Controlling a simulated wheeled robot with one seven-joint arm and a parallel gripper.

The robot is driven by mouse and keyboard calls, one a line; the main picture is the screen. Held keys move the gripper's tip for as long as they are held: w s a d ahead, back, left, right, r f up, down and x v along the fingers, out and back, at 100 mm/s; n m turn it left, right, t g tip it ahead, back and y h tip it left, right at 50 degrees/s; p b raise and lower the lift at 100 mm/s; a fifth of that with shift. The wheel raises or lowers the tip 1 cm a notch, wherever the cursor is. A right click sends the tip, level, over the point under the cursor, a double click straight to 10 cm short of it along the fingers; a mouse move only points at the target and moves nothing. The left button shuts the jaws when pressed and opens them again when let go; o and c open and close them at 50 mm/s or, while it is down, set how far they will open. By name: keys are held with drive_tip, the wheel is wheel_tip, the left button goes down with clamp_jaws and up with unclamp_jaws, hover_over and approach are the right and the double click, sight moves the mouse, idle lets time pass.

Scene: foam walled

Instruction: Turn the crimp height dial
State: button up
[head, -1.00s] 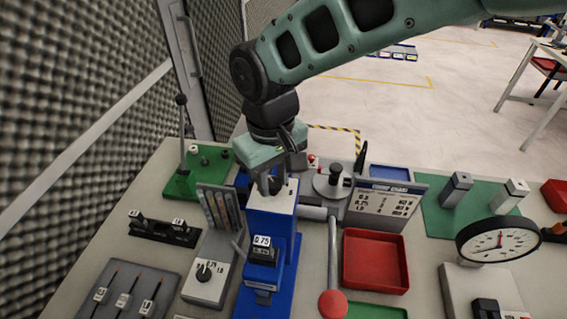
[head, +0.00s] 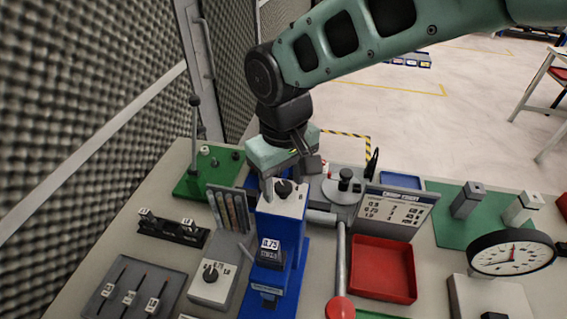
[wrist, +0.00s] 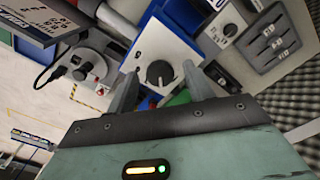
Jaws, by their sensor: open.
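The blue crimp press (head: 268,238) stands on the bench with a pale top plate. A black dial knob (head: 284,187) with a pointer sits on that plate, and it also shows in the wrist view (wrist: 160,73). My gripper (head: 285,179) is over the press top, pointing down and open. In the wrist view my gripper (wrist: 160,71) has one finger on each side of the dial, with gaps visible. I cannot tell whether the fingertips are at knob height. A small 0.75 label block (head: 270,250) is on the press front.
A grey selector box (head: 210,280) with its own knob stands left of the press. The lever with a red ball (head: 340,306) and a red tray (head: 382,268) are to the right. A crimp chart (head: 398,208) stands behind the tray.

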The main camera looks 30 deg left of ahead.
sight(283, 185)
wheel_tip(283, 185, up, 17)
drive_tip(key=b, duration=0.3)
drive_tip(key=shift+r, duration=0.15)
idle(0.4)
drive_tip(key=s+d+f+m+b, duration=0.1)
drive_tip(key=s+d+f+m, duration=0.1)
drive_tip(key=d+f, duration=0.4)
drive_tip(key=s+d+f+m+b, duration=0.1)
drive_tip(key=d+f, duration=0.5)
drive_tip(key=d, duration=1)
drive_tip(key=s+d+f+m+b, duration=0.1)
drive_tip(key=s+d+f, duration=0.4)
drive_tip(key=d, duration=0.6)
drive_tip(key=shift+s+d+f+m+y, duration=0.3)
drive_tip(key=shift+d+f+m, duration=0.1)
drive_tip(key=shift+m, duration=0.5)
drive_tip(key=shift+o, duration=0.3)
